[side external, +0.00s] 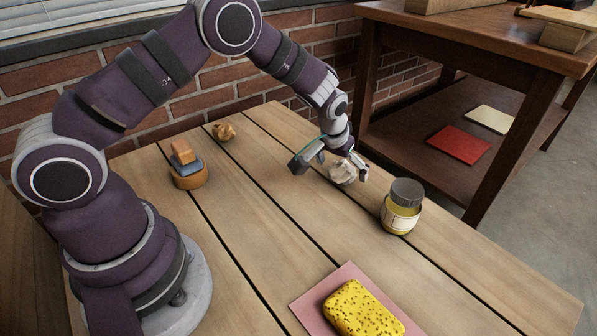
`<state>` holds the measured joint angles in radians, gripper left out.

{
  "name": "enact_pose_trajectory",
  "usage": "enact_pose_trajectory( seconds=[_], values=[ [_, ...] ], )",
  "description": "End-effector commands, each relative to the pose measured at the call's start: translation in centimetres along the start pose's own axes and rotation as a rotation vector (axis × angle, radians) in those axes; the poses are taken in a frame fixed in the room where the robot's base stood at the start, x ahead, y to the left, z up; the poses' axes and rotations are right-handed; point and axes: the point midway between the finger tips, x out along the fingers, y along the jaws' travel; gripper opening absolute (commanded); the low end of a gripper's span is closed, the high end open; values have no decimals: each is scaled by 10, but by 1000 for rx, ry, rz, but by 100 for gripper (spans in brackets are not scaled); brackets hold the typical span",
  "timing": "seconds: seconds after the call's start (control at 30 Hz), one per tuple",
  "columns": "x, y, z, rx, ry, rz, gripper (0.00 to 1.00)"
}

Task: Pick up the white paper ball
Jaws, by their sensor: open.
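The white paper ball (343,173) is a small crumpled lump on the wooden table, toward its far right side. My gripper (335,172) is down low at the ball, with its fingers spread apart. One finger is to the left of the ball and another is at its right. The ball appears to lie between the fingers. I cannot tell whether any finger touches it. The ball seems to rest on the table, and part of it is hidden by the gripper.
A jar (402,206) with a grey lid stands right of the gripper. A yellow sponge (362,308) lies on a pink sheet (311,300) at the front. A round wooden container (189,181) with blocks on top and a brown crumpled lump (224,131) are at left. The table middle (265,215) is clear.

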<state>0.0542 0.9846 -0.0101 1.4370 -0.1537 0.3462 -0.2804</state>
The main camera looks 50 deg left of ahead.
Motion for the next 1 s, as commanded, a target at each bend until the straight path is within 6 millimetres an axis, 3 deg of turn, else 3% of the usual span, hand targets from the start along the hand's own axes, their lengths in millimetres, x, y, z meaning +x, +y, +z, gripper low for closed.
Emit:
enact_pose_trajectory(
  seconds=[0.1,0.33,0.67,1.0],
  values=[
    [13,0,0,1,0,1,90],
    [14,1,0,1,0,1,90],
    [14,1,0,1,0,1,48],
    [14,1,0,1,0,1,47]
  ],
)
